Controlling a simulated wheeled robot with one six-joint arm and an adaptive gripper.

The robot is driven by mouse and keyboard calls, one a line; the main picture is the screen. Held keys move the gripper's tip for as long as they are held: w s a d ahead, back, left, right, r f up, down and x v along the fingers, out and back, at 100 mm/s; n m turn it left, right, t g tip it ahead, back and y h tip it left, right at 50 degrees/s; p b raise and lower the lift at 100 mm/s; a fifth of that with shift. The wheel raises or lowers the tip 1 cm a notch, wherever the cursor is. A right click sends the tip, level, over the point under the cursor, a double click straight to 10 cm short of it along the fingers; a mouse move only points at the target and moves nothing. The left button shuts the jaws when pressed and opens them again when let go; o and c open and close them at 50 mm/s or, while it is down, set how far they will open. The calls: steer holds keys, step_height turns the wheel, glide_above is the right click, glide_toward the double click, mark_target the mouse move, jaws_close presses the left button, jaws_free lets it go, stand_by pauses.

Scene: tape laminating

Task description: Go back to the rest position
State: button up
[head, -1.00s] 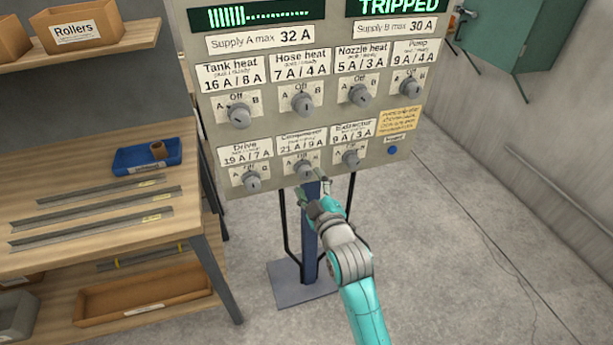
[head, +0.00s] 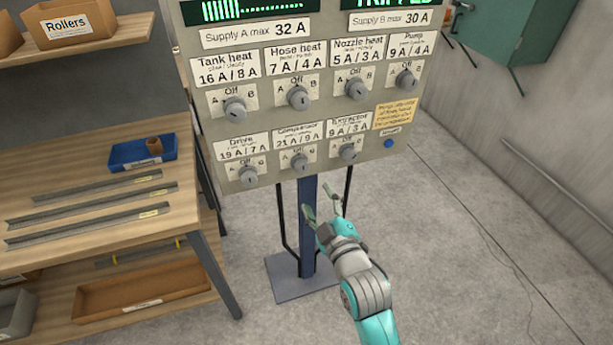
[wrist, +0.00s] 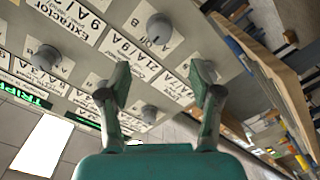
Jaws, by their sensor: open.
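My gripper (head: 322,204) is open and empty in the head view, below the lower edge of the control panel (head: 330,172) and in front of its blue post. In the wrist view my gripper (wrist: 160,82) has its two fingers spread apart, with the panel beyond them. The Compressor knob (head: 299,161) and the Extractor knob (head: 347,152) are just above the gripper in the head view, clear of it. The Drive knob (head: 248,174) is further left. A Supply B display (head: 395,4) at the panel's top right reads TRIPPED, partly cut off.
A wooden workbench (head: 60,185) with metal strips and a blue tray (head: 128,158) stands at the left. A shelf with a Rollers box (head: 68,22) is above it. A teal cabinet (head: 515,35) is at the top right. The floor (head: 460,260) to the right is open.

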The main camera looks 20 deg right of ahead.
steer(key=shift+f, duration=0.1)
steer(key=s+f+m, duration=0.1)
steer(key=s+f, duration=0.2)
steer(key=s, duration=0.4)
steer(key=s+f+m+g, duration=0.1)
steer(key=s+f+m, duration=0.1)
steer(key=s+f, duration=0.35)
steer(key=s+f+m, duration=0.1)
steer(key=s+f, duration=0.1)
steer(key=s, duration=0.6)
steer(key=s+r+m+g, duration=0.2)
steer(key=s+m, duration=0.3)
steer(key=s, duration=1.6)
